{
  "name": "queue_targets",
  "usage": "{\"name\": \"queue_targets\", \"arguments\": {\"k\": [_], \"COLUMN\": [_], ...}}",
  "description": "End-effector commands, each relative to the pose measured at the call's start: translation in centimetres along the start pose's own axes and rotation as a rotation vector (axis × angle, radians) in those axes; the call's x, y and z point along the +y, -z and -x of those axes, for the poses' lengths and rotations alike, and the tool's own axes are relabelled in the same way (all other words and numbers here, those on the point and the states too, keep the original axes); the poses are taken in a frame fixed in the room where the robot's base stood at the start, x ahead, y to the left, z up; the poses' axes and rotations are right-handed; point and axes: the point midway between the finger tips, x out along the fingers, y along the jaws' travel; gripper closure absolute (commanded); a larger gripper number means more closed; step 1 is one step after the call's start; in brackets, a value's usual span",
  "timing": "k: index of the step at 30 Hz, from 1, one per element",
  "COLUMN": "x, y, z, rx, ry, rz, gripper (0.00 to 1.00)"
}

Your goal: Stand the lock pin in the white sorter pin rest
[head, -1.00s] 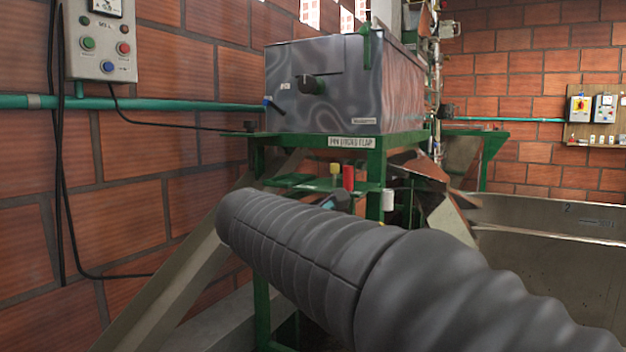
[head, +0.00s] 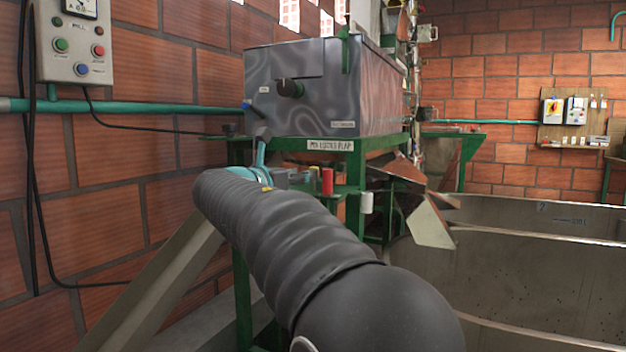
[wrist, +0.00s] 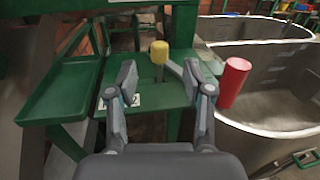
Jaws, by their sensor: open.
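A white cylinder (head: 366,202), likely the white sorter pin rest, is on the green frame right of the red one. My arm hides much of the shelf in the head view.
A grey metal box (head: 330,85) stands on the green frame above, with a label reading roughly "pin locks flap" (head: 330,145). A green tray (wrist: 65,90) is left of the shelf. Large metal tanks (head: 520,260) are at the right, and a brick wall is at the left.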

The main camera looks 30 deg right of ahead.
Motion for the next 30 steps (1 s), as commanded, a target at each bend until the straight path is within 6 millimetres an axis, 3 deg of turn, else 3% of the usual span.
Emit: {"name": "queue_targets", "arguments": {"k": [8,18,25,30], "x": [0.0,0.0,0.0,0.0], "y": [-0.2,-0.8,-0.7,-0.7], "z": [-1.5,-5.6,-5.8,-5.8], "rx": [0.000,0.000,0.000,0.000], "ry": [0.001,0.000,-0.002,-0.001], "rz": [-0.001,-0.001,-0.002,-0.001], "gripper": [0.49,0.49,0.49,0.91]}}
